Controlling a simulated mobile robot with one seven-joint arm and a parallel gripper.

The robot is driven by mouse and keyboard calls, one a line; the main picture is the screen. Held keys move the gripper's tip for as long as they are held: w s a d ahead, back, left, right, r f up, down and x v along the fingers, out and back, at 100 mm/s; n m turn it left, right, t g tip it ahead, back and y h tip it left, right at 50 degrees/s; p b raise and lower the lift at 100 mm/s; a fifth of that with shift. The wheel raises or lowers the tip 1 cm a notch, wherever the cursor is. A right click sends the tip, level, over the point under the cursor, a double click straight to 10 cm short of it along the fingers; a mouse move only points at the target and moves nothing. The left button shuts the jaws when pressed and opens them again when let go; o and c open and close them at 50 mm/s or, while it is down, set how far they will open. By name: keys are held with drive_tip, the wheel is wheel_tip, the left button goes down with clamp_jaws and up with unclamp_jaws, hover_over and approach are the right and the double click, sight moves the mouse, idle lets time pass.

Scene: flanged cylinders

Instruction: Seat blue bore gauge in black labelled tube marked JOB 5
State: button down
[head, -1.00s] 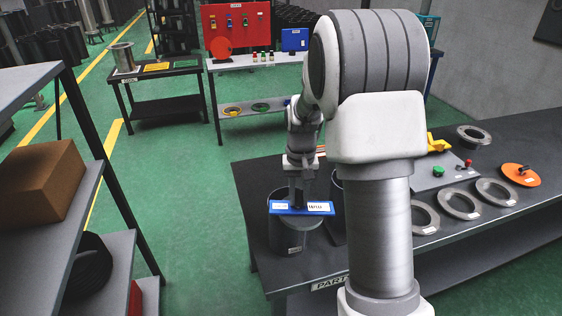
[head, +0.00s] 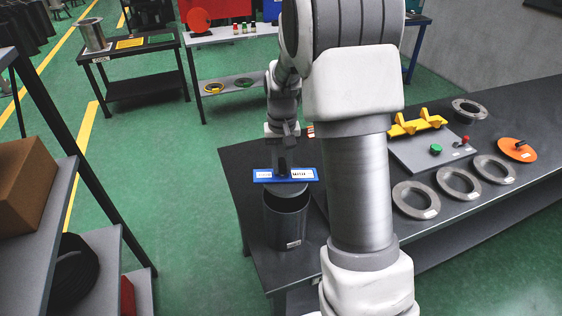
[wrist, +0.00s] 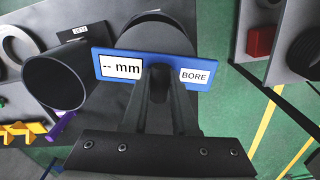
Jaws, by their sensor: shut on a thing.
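The blue bore gauge (head: 300,176) is a flat blue bar with white labels; in the wrist view its face (wrist: 122,68) reads "-- mm" and "BORE". My gripper (head: 284,168) is shut on the middle of the bar; its dark fingers (wrist: 160,88) show in the wrist view. A dark labelled tube (head: 286,222) stands upright at the table's left end, below the bar. A grey round part shows at its mouth; I cannot tell how far it sits inside. The tube's label is too small to read. The wrist view shows another open dark tube (wrist: 62,82) with a label.
The dark table (head: 262,265) also carries several grey flange rings (head: 458,184), a grey plate (head: 428,158) with a green button, yellow blocks (head: 418,124) and an orange disc (head: 517,150). A shelf with a brown box (head: 30,195) stands at left. My arm hides part of the table.

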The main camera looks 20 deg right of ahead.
sight(282, 183)
drive_tip(key=shift+s+r+h, duration=0.1)
drive_tip(key=shift+h, duration=0.2)
drive_tip(key=shift+f, duration=0.2)
drive_tip(key=shift+f+b, duration=2.1)
drive_tip(key=shift+f, duration=0.65)
drive_tip(key=shift+s+f+b, duration=0.1)
drive_tip(key=shift+f+b, duration=0.35)
drive_tip(key=shift+f, duration=0.15)
drive_tip(key=c, duration=0.6)
unclamp_jaws()
wheel_tip(282, 183, up, 17)
drive_tip(key=a+b, duration=0.1)
drive_tip(key=shift+a+r, duration=0.15)
